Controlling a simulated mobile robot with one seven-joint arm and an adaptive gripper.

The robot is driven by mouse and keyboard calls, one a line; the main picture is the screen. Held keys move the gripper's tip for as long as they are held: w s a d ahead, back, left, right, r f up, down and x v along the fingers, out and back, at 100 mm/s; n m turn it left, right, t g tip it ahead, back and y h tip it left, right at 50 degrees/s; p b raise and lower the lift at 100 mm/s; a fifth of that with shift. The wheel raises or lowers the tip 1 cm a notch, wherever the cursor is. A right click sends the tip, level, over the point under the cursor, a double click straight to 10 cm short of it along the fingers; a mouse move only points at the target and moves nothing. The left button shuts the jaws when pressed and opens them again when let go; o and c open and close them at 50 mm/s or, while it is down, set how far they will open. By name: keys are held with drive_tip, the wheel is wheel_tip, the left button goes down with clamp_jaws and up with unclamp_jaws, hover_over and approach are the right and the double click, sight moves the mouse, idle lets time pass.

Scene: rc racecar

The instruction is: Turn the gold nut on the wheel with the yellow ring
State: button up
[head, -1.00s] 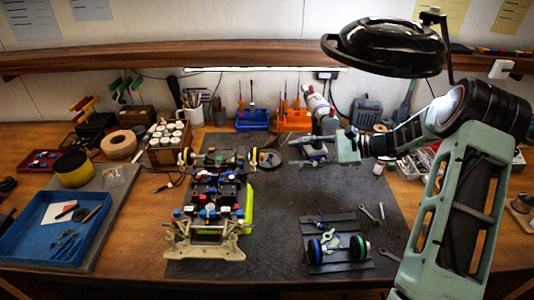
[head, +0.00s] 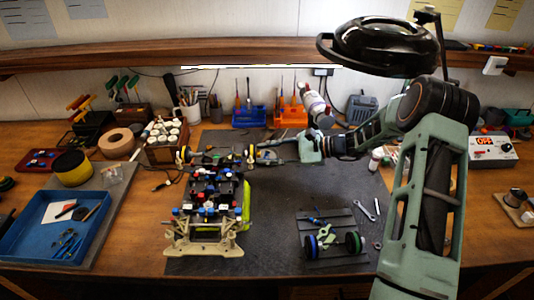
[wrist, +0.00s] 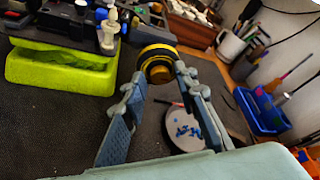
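The wheel with the yellow ring (wrist: 157,52) is at the end of the car's axle, and its face is toward my gripper in the wrist view. The gold nut (wrist: 159,73) shows at the wheel's middle. This wheel (head: 251,153) is at the back right of the car chassis (head: 210,190) in the head view. My gripper (wrist: 161,78) is open, with one fingertip on each side of the nut in the picture. I cannot tell whether they touch it. In the head view, my gripper (head: 264,152) points left at the wheel.
A round dish (wrist: 184,128) with blue bits lies below the right finger in the wrist view. A yellow-green block (head: 246,205) is beside the chassis. A dark stand with wheels (head: 335,252) is at front right. The lamp (head: 385,45) hangs above my arm.

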clamp_jaws()
